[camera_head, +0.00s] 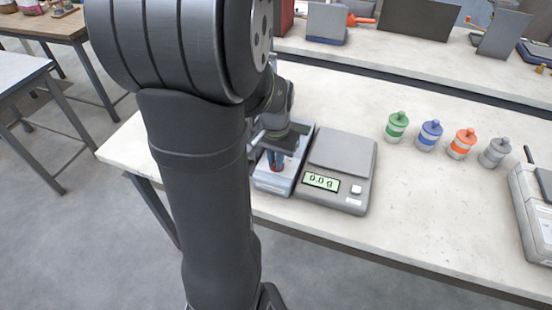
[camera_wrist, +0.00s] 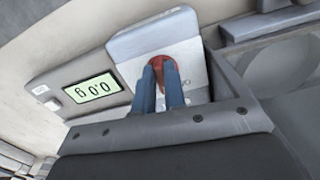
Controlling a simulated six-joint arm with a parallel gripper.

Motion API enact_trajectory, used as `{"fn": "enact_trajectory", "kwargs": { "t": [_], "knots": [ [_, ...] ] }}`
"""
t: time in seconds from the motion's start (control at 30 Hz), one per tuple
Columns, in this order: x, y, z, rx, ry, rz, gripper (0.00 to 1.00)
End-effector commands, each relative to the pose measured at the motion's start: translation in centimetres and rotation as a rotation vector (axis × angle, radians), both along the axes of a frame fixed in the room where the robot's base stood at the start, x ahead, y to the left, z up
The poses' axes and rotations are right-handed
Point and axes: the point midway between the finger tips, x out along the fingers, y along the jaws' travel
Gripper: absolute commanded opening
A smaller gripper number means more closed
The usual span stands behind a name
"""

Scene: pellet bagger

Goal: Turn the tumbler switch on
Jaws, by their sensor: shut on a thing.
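The tumbler switch shows as a red part (camera_wrist: 184,62) on a pale faceplate (camera_wrist: 134,44) with dark lettering in the wrist view. In the head view its red (camera_head: 276,167) shows on the top of a blue-grey box (camera_head: 265,182) to the left of the scale. My gripper (camera_wrist: 164,68) has its two blue fingers down at the red part and is shut on the switch. The fingers also show in the head view (camera_head: 274,158), under my arm. The fingers cover most of the lever, so which way it leans cannot be told.
A scale (camera_head: 362,185) reading 0.0 g stands close beside the box on the right. Several capped jars, from a green one (camera_head: 397,126) to a grey one (camera_head: 495,153), stand further right on the bench (camera_head: 430,215). The bench's front edge runs close to the box.

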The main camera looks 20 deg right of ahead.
Motion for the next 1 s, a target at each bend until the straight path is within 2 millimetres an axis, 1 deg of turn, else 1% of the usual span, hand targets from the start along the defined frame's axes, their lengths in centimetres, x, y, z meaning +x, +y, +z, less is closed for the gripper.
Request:
{"fn": "enact_trajectory", "kwargs": {
  "t": [0.2, 0.6, 0.63, 0.67, 0.7, 0.73, 1.0],
  "knots": [
    [0.1, -0.01, 0.09, -0.001, -0.002, -0.04, 0.0],
    [0.1, -0.02, 0.11, -0.001, -0.002, -0.045, 0.0],
    [0.11, -0.02, 0.11, -0.002, -0.003, -0.044, 0.17],
    [0.1, -0.02, 0.11, -0.002, -0.003, -0.044, 0.23],
    [0.1, -0.02, 0.1, -0.001, -0.002, -0.044, 0.3],
    [0.1, -0.01, 0.09, -0.001, -0.002, -0.044, 0.33],
    [0.07, 0.01, 0.11, 0.0, -0.001, -0.044, 0.33]
  ]
}}
